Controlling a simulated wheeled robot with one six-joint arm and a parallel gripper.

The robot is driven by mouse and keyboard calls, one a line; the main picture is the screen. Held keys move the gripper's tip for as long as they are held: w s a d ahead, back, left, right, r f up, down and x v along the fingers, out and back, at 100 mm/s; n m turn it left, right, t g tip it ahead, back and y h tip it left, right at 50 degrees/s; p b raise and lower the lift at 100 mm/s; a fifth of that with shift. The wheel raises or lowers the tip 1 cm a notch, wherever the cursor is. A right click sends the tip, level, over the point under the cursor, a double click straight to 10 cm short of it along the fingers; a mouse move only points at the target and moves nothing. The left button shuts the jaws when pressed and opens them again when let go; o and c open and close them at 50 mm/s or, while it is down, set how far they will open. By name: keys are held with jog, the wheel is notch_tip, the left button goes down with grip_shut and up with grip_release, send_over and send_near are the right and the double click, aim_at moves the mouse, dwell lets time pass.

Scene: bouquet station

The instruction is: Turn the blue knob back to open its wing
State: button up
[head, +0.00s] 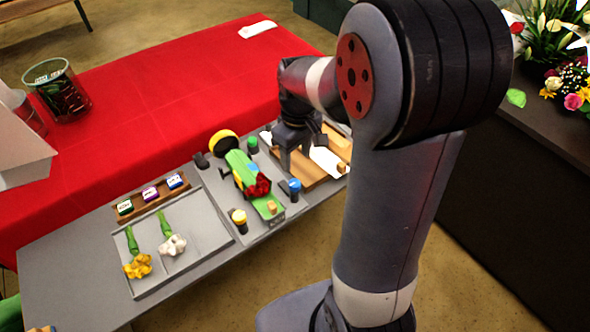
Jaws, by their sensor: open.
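The blue knob (295,186) stands upright at the front right of the grey bouquet fixture (220,196). Which way it is turned is too small to tell. A green wrap with red flowers (258,187) lies in the fixture, left of the blue knob. I cannot make out clearly which flap is the blue knob's wing. My gripper (296,160) is open and points down, behind the blue knob and apart from it in the picture. Nothing shows between its fingers. My arm hides what lies to the right.
A green knob (252,142) and a yellow knob (238,217) stand on the same fixture. Wooden boards with a white sheet (325,160) lie right of it. A tray (207,249) with flowers and a rack of small boxes (152,198) stand left. Red cloth (150,105) lies behind.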

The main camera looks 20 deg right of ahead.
aim_at(295, 182)
jog(key=f, duration=0.9)
jog(key=shift+s+a+f+p, duration=0.1)
jog(key=shift+a+f+p, duration=0.15)
jog(key=shift+p, duration=0.1)
jog(key=shift+c, duration=0.4)
jog(key=c, duration=0.9)
